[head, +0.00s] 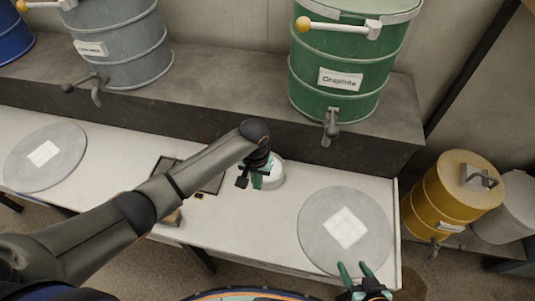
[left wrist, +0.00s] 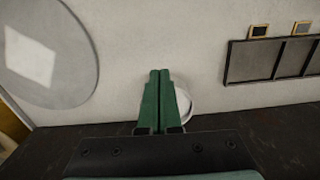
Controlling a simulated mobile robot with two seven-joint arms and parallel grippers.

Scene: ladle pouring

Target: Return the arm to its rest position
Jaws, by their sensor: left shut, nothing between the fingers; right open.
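My left arm reaches in from the left over the white table (head: 255,225). My left gripper (head: 257,181) is over the middle of the table, beside a white round container (head: 275,176) in the head view. In the left wrist view the left gripper's green fingers (left wrist: 157,95) are pressed together with nothing between them, and they hide part of the white round container (left wrist: 183,104). My right gripper (head: 364,269) is at the bottom of the head view, with its green fingertips spread apart and empty, by the front edge of a grey disc (head: 316,238).
A dark tray (head: 214,184) lies partly behind my left arm; it also shows in the left wrist view (left wrist: 270,62). Another grey disc (head: 66,165) lies at left. A green Graphite drum (head: 325,55) and grey drum (head: 120,45) with taps stand on the ledge. A yellow drum (head: 440,205) stands right.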

